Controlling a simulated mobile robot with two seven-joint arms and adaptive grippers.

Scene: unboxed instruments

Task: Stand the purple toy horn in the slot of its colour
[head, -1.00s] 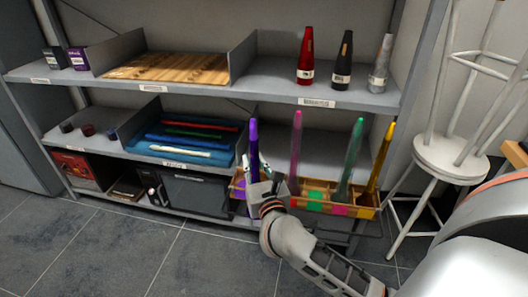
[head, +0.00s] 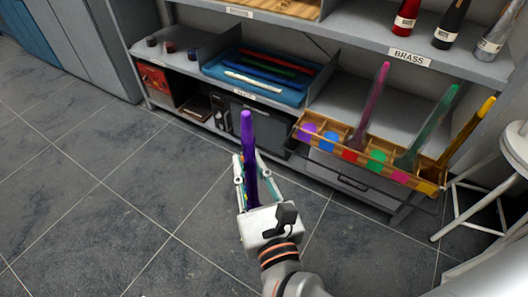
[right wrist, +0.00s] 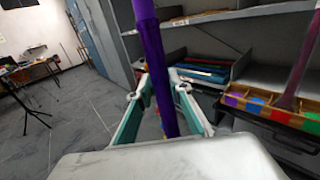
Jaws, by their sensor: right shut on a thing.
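The purple toy horn (head: 249,150) stands roughly upright between the fingers of my right gripper (head: 252,180), which is shut on it. The horn also shows in the right wrist view (right wrist: 158,70), between the two green-padded fingers (right wrist: 165,108). It is held out over the floor, in front of and to the left of the wooden slotted rack (head: 365,147). The rack's front has coloured dots, with a purple dot (head: 310,128) at its left end. Pink (head: 371,105), green (head: 429,128) and yellow (head: 467,137) horns stand in the rack. My left gripper is not in view.
The rack sits at the front of a grey shelf unit. A blue tray (head: 222,72) with coloured flutes lies on the shelf to its left. A white stool (head: 515,150) is at right. The tiled floor (head: 100,190) at left is clear.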

